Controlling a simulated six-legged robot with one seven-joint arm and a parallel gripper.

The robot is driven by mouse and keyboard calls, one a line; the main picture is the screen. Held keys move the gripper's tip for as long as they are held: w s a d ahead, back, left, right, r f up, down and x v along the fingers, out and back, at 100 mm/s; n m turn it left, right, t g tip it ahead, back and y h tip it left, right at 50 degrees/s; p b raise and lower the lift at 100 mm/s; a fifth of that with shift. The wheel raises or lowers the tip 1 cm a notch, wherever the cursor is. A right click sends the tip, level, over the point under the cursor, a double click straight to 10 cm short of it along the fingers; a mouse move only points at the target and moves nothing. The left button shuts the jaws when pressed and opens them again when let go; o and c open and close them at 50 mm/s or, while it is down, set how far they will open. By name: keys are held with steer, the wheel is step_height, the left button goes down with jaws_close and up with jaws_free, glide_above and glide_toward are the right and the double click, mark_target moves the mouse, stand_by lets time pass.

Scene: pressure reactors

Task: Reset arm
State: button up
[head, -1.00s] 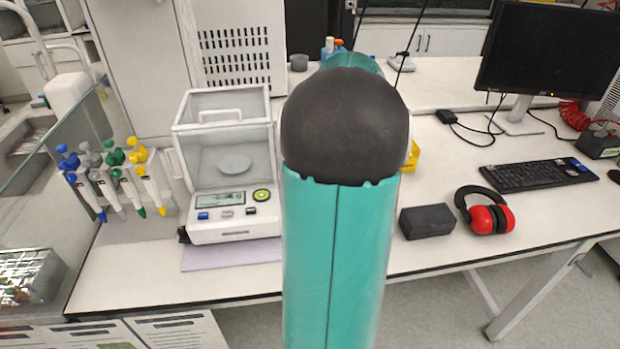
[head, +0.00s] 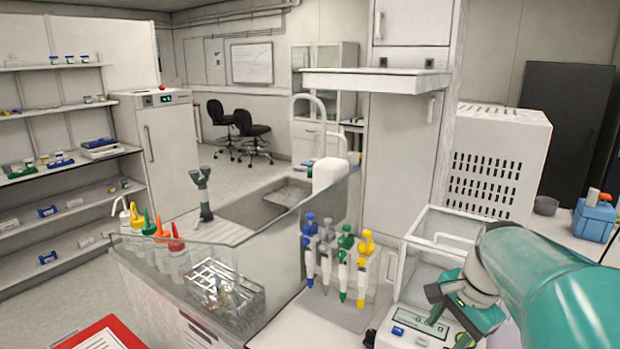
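My arm, teal with a grey joint, reaches in from the right edge in the head view. My gripper (head: 449,326) is at its end, low on the right, in front of the balance (head: 408,325). Its two teal fingers look spread apart, with part of the balance's display showing between them. Nothing shows between the fingers. The gripper hides part of the balance's front; I cannot tell whether it touches it.
Pipettes on a stand (head: 338,262) are just left of the balance. A glass panel (head: 280,235) stands farther left, with colored-cap bottles (head: 160,245) behind it. A perforated white box (head: 497,160) and a blue container (head: 594,220) are behind the arm. Open floor shows at the far left.

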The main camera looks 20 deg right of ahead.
steer(key=s+a+n+t, duration=0.1)
steer(key=s+a+n, duration=0.2)
steer(key=a+n, duration=0.5)
steer(key=s+a+n+t+h, duration=0.1)
steer(key=s+a+n+t, duration=0.1)
steer(key=a+n, duration=0.6)
steer(key=a, duration=0.5)
steer(key=shift+s+r, duration=0.4)
steer(key=shift+d, duration=0.1)
